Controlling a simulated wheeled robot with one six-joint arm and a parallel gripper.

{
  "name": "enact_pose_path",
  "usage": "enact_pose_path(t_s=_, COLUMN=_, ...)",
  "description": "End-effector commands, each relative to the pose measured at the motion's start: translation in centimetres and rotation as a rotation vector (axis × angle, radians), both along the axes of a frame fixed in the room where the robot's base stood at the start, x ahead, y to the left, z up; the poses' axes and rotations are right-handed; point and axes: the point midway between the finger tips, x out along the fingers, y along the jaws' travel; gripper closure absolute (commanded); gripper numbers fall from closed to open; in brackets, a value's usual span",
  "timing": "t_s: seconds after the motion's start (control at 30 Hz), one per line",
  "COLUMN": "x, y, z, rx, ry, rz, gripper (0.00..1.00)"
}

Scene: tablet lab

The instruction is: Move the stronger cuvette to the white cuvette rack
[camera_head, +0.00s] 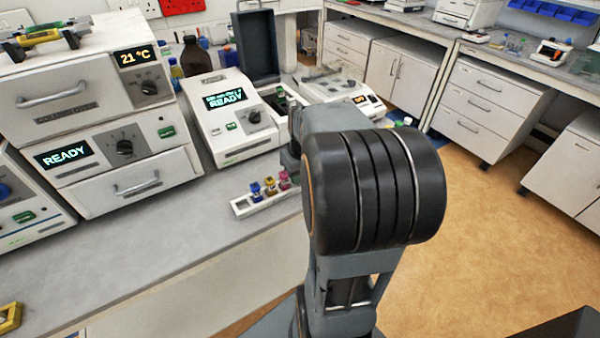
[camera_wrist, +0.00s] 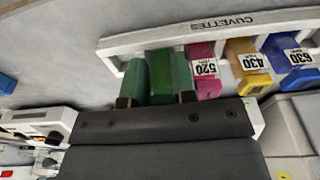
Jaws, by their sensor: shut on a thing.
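In the wrist view my gripper (camera_wrist: 155,101) is shut on a green cuvette (camera_wrist: 162,76), whose green sides stick out beyond the fingertips. The green shows as adjoining panels, and I cannot tell whether a second green cuvette is among them. The white cuvette rack (camera_wrist: 215,29), lettered CUVETTES, lies just beyond the green; whether the held cuvette is seated in it is unclear. The rack also shows in the head view (camera_head: 242,207). It holds a pink cuvette (camera_wrist: 203,72) marked 520, a yellow one (camera_wrist: 247,66) marked 430 and a blue one (camera_wrist: 290,62) marked 630.
A white instrument (camera_head: 232,120) reading READY stands behind the rack, with a dark raised lid (camera_head: 256,47). Stacked ovens (camera_head: 110,110) stand to the left. Another white instrument (camera_head: 340,90) is behind my arm. The bench front left of the rack (camera_head: 150,225) is clear.

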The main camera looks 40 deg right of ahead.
Motion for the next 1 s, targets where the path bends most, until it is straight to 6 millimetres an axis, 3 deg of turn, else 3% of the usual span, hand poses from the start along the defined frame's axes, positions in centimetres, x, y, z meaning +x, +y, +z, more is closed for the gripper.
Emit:
enact_pose_path(t_s=0.47, x=-0.01, y=0.00, z=-1.03, rx=0.000, ry=0.001, rz=0.000, gripper=1.00)
enact_pose_path(t_s=0.5, x=0.00, y=0.00, z=-0.98, rx=0.000, ry=0.000, rz=0.000, gripper=0.73)
enact_pose_path(t_s=0.8, x=-0.01, y=0.00, z=-0.94, rx=0.000, ry=0.000, rz=0.000, gripper=0.45)
enact_pose_path(t_s=1.0, x=-0.01, y=0.02, z=-0.92, rx=0.001, ry=0.001, rz=0.000, gripper=0.45)
